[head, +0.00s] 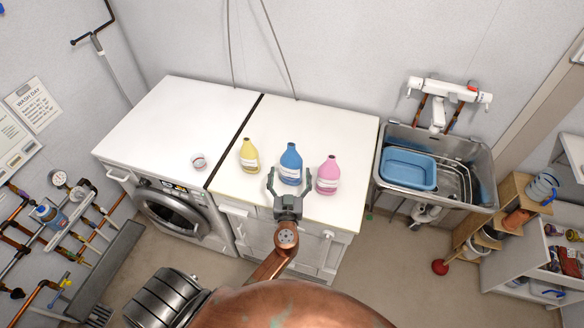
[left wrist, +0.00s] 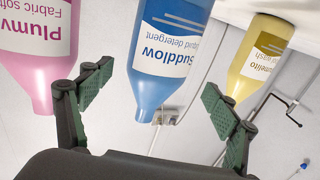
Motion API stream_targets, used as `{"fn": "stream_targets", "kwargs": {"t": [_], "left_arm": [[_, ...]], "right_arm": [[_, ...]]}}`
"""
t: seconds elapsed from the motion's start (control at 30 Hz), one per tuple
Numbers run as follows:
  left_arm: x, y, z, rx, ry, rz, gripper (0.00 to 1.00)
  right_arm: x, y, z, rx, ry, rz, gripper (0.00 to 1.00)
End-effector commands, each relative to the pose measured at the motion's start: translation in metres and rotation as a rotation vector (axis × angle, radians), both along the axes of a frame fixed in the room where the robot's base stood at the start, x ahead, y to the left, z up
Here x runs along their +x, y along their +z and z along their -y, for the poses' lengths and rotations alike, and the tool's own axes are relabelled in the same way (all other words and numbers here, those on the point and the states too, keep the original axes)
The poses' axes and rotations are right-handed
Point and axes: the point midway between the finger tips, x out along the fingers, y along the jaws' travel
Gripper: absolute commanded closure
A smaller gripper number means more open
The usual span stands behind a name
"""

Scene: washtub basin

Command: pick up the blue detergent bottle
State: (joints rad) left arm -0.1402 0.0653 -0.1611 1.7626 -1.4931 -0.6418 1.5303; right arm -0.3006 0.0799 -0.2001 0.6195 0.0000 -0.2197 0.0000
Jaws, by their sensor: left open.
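The blue detergent bottle (head: 291,163) stands upright on the white counter, between a yellow bottle (head: 249,155) and a pink bottle (head: 328,174). My left gripper (head: 289,183) is open at the near side of the blue bottle. In the left wrist view, which is upside down, the blue bottle (left wrist: 163,62) shows between the two open fingers of the left gripper (left wrist: 155,95), with its label facing me. The fingers do not close on it, and I cannot tell whether they touch it. My right gripper is not in view.
The pink bottle (left wrist: 38,50) and yellow bottle (left wrist: 262,50) flank the blue one closely. A metal sink with a blue basin (head: 408,169) is at right. The counter's back is clear.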

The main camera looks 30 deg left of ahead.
Motion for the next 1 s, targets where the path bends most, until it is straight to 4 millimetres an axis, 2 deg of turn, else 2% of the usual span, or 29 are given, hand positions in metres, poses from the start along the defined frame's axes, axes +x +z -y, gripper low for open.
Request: {"fn": "stream_targets", "kwargs": {"t": [0.3, 0.43, 0.67, 1.0], "left_arm": [[0.039, -0.002, -0.019, 0.002, 0.000, 0.000, 0.18], [0.045, -0.004, -0.023, 0.000, 0.001, 0.000, 0.18], [0.046, -0.005, -0.023, 0.000, 0.000, -0.001, 0.19], [0.045, -0.005, -0.023, 0.000, 0.000, -0.001, 0.43]], "right_arm": [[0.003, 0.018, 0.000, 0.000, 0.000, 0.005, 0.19], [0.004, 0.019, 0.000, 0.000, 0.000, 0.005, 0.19], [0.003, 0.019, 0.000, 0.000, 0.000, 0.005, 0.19], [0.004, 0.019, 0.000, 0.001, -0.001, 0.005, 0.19]]}}
